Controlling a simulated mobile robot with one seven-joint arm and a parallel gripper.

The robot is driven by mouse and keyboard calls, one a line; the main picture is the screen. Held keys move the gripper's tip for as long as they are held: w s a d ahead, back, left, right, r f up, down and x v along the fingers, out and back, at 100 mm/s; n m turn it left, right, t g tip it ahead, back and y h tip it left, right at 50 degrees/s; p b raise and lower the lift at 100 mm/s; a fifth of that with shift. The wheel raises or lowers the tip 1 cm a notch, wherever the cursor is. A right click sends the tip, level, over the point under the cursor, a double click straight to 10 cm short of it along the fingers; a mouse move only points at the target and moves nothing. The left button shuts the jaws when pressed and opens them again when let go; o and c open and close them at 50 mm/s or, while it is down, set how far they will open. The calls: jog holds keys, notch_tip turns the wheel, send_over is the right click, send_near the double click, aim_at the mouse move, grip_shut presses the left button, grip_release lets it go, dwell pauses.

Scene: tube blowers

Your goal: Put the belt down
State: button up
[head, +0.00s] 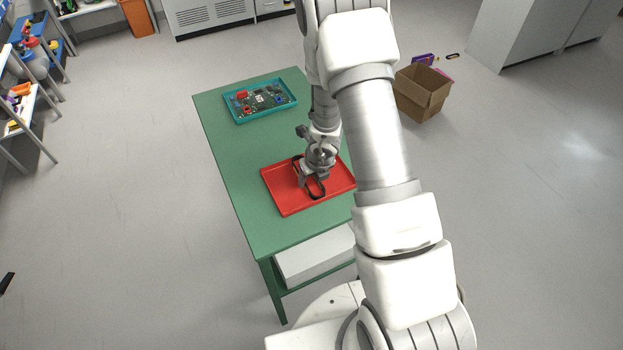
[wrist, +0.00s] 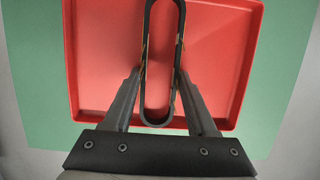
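The belt (wrist: 150,112) is a long, narrow black loop, seen in the wrist view over the red tray (wrist: 220,60). In the head view the belt (head: 317,193) shows partly below my gripper (head: 310,180), over the red tray (head: 284,206). In the wrist view my gripper (wrist: 160,75) has one finger against each long side of the belt, closed to about the loop's width. I cannot tell whether the belt touches the tray floor.
The red tray lies on a green table (head: 240,185). A teal tray (head: 236,118) with small parts sits at the table's far end. A cardboard box (head: 420,97) stands on the floor to the right. Shelving (head: 30,115) stands at far left. Bare table lies between the trays.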

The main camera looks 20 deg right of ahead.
jog(key=s+a+r+n+t+y+p, duration=0.1)
jog(key=s+a+r+n+p, duration=0.15)
jog(key=r+n, duration=0.6)
jog(key=s+a+r+n+t+y+p, duration=0.1)
jog(key=s+a+r+n, duration=0.2)
jog(key=r, duration=1.1)
jog(key=s+a+r+n+y+p, duration=0.1)
jog(key=a+r+n+p, duration=0.1)
jog(key=r+n, duration=0.75)
jog(key=s+d+r+n+h, duration=0.1)
jog(key=s+d+r+n, duration=0.2)
jog(key=s+r+n, duration=0.2)
jog(key=s+d+r+n+h, duration=0.2)
jog(key=s+r+n, duration=0.4)
jog(key=s, duration=0.6)
jog(key=shift+d+n+h, duration=0.3)
jog(key=shift+d+n, duration=0.4)
jog(key=shift+n, duration=0.2)
jog(key=c, duration=0.5)
jog(key=shift+a, duration=0.15)
jog(key=shift+c, duration=0.2)
